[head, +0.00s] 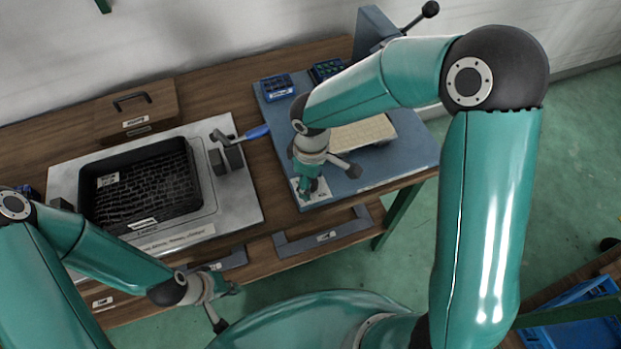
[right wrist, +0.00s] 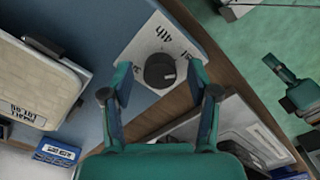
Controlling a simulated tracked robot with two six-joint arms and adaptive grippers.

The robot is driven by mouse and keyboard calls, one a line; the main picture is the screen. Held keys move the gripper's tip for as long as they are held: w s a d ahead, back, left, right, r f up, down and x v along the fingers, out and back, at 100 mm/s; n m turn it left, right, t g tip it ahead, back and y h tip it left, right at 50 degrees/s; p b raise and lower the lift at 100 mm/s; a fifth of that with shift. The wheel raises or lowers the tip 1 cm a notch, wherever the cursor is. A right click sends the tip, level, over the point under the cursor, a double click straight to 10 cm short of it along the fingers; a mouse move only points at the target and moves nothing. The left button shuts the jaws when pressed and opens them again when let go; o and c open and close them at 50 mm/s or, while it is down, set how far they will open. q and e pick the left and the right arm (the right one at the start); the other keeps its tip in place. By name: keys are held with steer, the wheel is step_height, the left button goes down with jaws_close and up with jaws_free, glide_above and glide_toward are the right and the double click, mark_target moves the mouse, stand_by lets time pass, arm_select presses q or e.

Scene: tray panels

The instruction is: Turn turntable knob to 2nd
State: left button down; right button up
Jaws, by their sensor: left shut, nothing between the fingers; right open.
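The dark round knob (right wrist: 160,71) sits on a white label card (right wrist: 146,45) on the blue panel in the right wrist view. "4th" is readable beside it; other marks are partly covered. My right gripper (right wrist: 160,84) is open, with one finger on each side of the knob and a gap visible. In the head view my right gripper (head: 311,190) points down over the card (head: 323,190) and hides the knob. My left gripper (head: 230,289) is shut and empty, low in front of the table's front edge.
The blue panel (head: 415,158) carries a beige plate (head: 362,134) and small blue boxes (head: 277,86). To its left are a black tray (head: 95,182) on a grey plate, a blue-handled clamp (head: 257,132) and a wooden box (head: 137,108). Grey handles (head: 322,238) line the front edge.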

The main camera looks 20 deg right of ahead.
steer(key=shift+f, duration=0.1)
jaws_close()
stand_by(0.3)
